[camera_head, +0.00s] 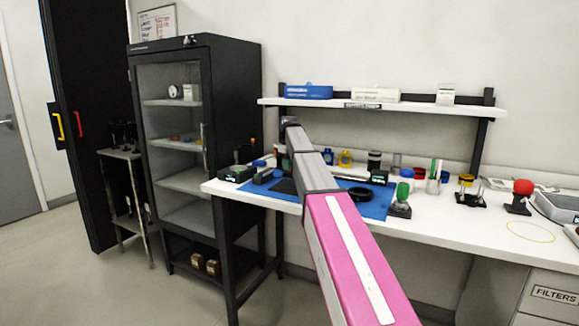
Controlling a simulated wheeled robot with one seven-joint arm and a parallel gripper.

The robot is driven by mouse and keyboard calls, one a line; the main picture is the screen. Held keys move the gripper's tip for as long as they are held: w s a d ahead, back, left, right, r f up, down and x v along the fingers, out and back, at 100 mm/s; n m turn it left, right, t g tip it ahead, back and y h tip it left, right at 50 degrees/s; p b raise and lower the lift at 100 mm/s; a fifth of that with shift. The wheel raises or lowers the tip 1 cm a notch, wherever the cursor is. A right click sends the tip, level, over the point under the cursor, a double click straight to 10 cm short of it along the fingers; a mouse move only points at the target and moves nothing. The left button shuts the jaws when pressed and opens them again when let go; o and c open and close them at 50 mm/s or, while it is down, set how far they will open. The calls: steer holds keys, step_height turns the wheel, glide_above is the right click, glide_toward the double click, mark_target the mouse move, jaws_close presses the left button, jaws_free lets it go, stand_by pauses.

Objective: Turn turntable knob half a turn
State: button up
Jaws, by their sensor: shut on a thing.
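My arm reaches from the bottom right of the head view over the bench, and its dark far end (290,121) is above the back left part of the blue mat (328,202). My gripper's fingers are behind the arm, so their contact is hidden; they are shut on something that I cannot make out. I cannot pick out the turntable or its knob. Small dark devices with blue parts (263,176) stand at the mat's left end, close to the arm. A black ring (360,194) lies on the mat to the right of the arm.
A green-topped device (402,197) and a red-ball device (521,195) stand on the white bench (460,222) to the right. A shelf (420,106) with boxes hangs above. A black glass-doored cabinet (225,110) stands left of the bench.

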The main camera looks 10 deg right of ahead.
steer(key=n, duration=0.6)
steer(key=shift+n, duration=0.4)
stand_by(0.3)
steer(key=o, duration=0.9)
step_height(320, 180, up, 11)
steer(key=shift+f, duration=0.1)
